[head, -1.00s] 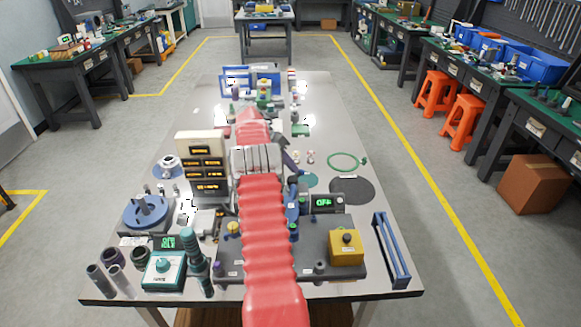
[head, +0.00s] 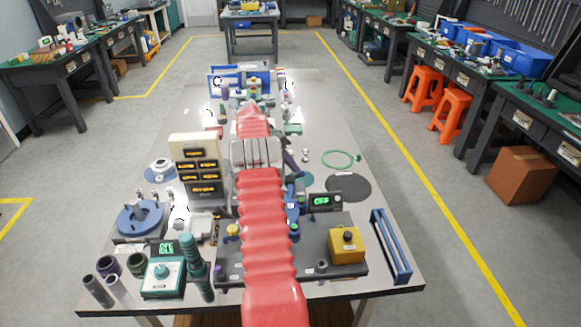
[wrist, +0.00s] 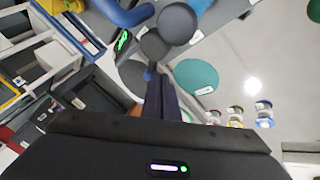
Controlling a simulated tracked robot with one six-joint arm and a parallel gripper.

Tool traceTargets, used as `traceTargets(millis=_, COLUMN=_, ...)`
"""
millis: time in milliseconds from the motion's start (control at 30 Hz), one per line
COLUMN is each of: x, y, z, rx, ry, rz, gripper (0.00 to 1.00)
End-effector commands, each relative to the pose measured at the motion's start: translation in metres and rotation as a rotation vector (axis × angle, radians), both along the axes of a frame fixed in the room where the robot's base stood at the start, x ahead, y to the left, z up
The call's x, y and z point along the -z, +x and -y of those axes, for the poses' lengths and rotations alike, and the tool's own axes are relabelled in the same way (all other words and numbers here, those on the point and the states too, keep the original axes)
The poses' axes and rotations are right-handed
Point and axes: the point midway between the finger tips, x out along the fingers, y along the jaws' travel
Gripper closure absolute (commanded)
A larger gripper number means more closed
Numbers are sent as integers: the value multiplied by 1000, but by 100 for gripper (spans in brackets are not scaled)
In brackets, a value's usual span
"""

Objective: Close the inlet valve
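The valve hardware on the dark grey test plate (head: 328,268) is partly hidden behind my red-sleeved arm. A blue fitting (head: 292,205) shows just right of the sleeve, beside a small green OFF display (head: 321,201). I cannot tell for sure which part is the inlet valve. My gripper (wrist: 163,92) shows in the wrist view as two dark fingers lying together, with no clear gap. Their tips are near grey round knobs (wrist: 177,24) and a blue pipe (wrist: 122,12); I see no contact. In the head view the fingers are mostly hidden.
A beige stack of displays (head: 197,168) stands left of my arm. A teal box (head: 162,276) and a teal ribbed column (head: 193,256) stand front left. A yellow box (head: 346,246) and a blue rack (head: 391,245) are on the right. A green ring (head: 341,160) lies flat.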

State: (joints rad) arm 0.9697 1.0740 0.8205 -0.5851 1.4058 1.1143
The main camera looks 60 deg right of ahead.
Motion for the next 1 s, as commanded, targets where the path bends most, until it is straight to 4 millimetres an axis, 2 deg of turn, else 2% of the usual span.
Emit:
traceTargets(millis=567, x=2, y=-10, z=3, rx=202, ry=-1, rz=-2, gripper=100)
traceTargets(millis=1000, x=1, y=-15, z=2, rx=199, ry=0, rz=-2, gripper=100)
